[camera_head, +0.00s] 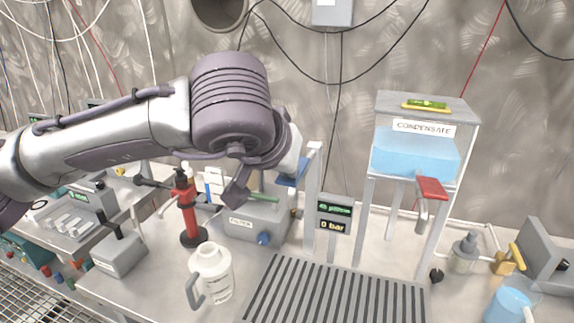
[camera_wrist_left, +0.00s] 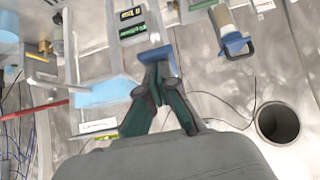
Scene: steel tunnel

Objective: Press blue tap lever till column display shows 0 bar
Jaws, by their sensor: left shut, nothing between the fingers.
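The column display (camera_head: 332,226) stands right of my left arm in the head view, and its lower yellow line reads 0 bar. The blue tap lever (camera_head: 291,179) shows just beyond my left wrist, partly hidden by it. In the left wrist view the lever (camera_wrist_left: 155,58) lies right at the fingertips of my left gripper (camera_wrist_left: 157,70). The dark green fingers are closed together with nothing between them and appear to touch the lever. In the head view my wrist hides the fingers. My right gripper is not in view.
A clear tank (camera_head: 415,150) labelled CONDENSATE with a red lever (camera_head: 432,189) stands right of the column. A white jug (camera_head: 213,272), a black-slotted drain grate (camera_head: 335,298) and a red pump-like stand (camera_head: 186,210) are on the bench. A blue jug (camera_head: 508,303) stands far right.

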